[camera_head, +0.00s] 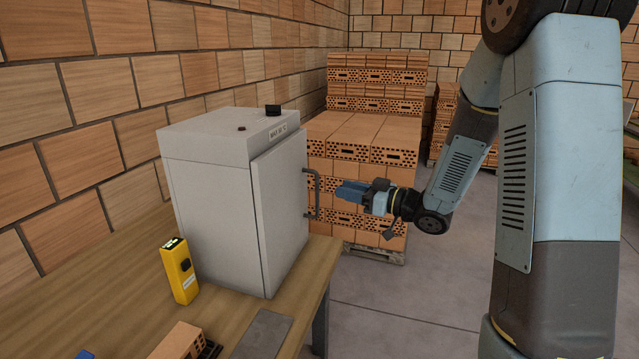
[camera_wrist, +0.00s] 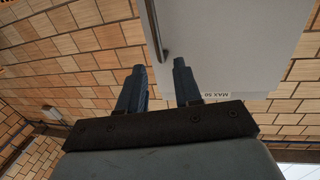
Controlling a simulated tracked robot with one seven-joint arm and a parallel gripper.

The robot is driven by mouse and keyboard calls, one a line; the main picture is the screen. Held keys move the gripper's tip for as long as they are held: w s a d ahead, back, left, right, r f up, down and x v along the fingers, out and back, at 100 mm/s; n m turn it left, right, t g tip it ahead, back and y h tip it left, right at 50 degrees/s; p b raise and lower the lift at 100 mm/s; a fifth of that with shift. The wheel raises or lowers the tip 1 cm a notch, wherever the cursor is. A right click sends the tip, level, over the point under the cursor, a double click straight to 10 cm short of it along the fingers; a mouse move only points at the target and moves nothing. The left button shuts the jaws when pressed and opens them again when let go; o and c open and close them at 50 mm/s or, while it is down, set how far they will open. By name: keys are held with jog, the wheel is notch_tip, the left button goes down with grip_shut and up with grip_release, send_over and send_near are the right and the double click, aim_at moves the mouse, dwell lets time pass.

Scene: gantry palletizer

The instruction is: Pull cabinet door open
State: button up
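The light grey cabinet (camera_head: 215,200) stands on the wooden table in the head view. Its door (camera_head: 281,212) faces right and looks shut. The dark bar handle (camera_head: 317,194) is upright on the door's right side. My gripper (camera_head: 340,193) is just right of the handle, pointing at it, with a small gap. In the wrist view the fingers (camera_wrist: 159,68) are apart with nothing between them. The handle (camera_wrist: 155,32) there lies beyond the fingertips, roughly in line with the gap between them, in front of the pale door (camera_wrist: 225,45).
A yellow device (camera_head: 178,271) stands on the table (camera_head: 110,265) left of the cabinet. A brick (camera_head: 177,341) and a grey plate (camera_head: 264,334) lie near the front. Stacked bricks (camera_head: 362,140) on a pallet stand behind my gripper. The floor (camera_head: 420,290) at right is clear.

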jog(key=x, duration=0.9)
jog(key=shift+w+a, duration=0.2)
jog(key=shift+a, duration=0.1)
grip_shut()
